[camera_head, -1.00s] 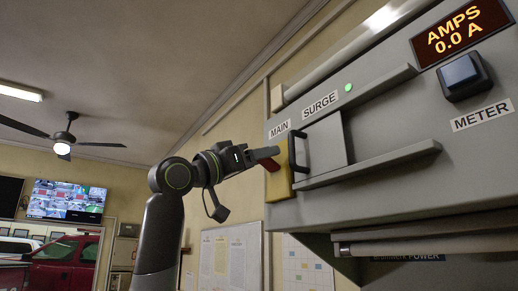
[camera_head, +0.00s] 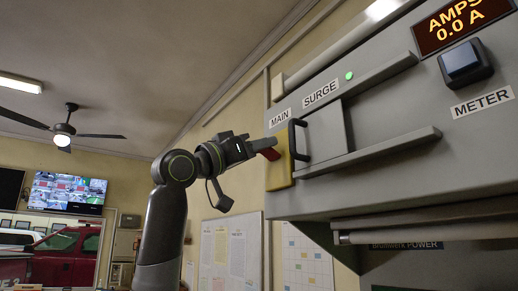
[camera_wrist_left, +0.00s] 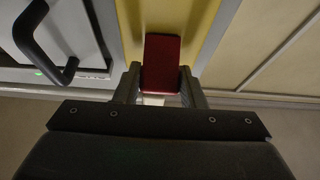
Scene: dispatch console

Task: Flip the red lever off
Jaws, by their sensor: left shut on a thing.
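The red lever (camera_head: 270,154) sticks out from a yellow plate (camera_head: 280,165) under the MAIN label on the grey console. My left gripper (camera_head: 262,146) is at the lever, with its fingers shut on it. In the left wrist view the red lever (camera_wrist_left: 161,62) lies between the two fingers of the left gripper (camera_wrist_left: 160,85), in front of the yellow plate (camera_wrist_left: 207,18). The lever's root is partly hidden in the head view. My right gripper is in neither view.
A black handle (camera_head: 298,139) on a sliding grey cover stands just right of the yellow plate. A green light (camera_head: 349,76) is lit by the SURGE label. A blue button (camera_head: 461,59) and an AMPS display (camera_head: 460,22) reading 0.0 A are at upper right. A rail (camera_head: 375,152) juts out below.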

